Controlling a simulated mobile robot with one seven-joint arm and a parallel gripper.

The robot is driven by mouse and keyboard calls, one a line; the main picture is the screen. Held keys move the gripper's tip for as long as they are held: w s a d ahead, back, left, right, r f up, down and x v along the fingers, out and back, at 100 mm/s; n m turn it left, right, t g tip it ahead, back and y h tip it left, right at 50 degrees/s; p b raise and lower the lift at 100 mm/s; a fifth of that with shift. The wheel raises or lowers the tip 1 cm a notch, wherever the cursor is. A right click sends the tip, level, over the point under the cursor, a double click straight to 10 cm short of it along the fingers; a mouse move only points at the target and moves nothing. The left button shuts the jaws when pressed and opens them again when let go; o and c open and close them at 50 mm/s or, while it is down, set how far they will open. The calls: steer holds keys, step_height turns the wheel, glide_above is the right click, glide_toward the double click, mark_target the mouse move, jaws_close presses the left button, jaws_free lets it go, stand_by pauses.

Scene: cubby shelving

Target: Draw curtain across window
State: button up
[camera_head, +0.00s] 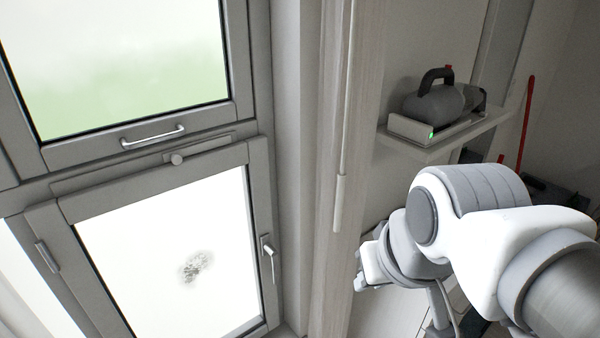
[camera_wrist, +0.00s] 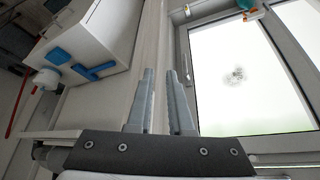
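The window (camera_head: 258,190) fills the left of the head view, its upper and lower panes uncovered. A pale, narrow vertical strip (camera_head: 330,120), which looks like the gathered curtain, hangs right of the window frame. A thin white rod (camera_head: 341,200) hangs down along it. My gripper (camera_wrist: 160,75) has its two fingers apart in the wrist view, pointing along a pale upright band between the window (camera_wrist: 190,80) and the white wall side. I see nothing held between the fingers. In the head view my arm hides much of the gripper, low beside the strip.
A shelf (camera_head: 445,147) with a grey handled device (camera_head: 437,100) stands right of the strip, above my arm. A red stick (camera_head: 525,125) leans farther right. The lower window handle (camera_head: 268,250) sticks out. Blue items (camera_wrist: 90,68) lie on a white unit in the wrist view.

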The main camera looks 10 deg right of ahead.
steer(key=w+r+p, duration=0.1)
steer(key=w+r+g+y+p, duration=0.1)
steer(key=w, duration=0.1)
steer(key=w+d+r+n+g, duration=0.1)
steer(key=w+r, duration=0.1)
steer(key=shift+w+d+y+p, duration=0.1)
steer(key=shift+w+y+p, duration=0.2)
steer(key=shift+p, duration=0.1)
jaws_close()
steer(key=w+d+r+n+g+y+p, duration=0.15)
steer(key=w+d+n+y+p, duration=0.35)
steer(key=w+d, duration=0.95)
steer(key=w+a+f+m+p, duration=0.1)
steer(key=w+a+f+p, duration=0.1)
steer(key=a+f, duration=0.5)
steer(key=a+p, duration=0.1)
steer(key=a, duration=0.3)
steer(key=shift+f, duration=0.15)
steer(key=shift+t, duration=0.25)
steer(key=shift+s+a, duration=0.1)
steer(key=shift+a, duration=0.05)
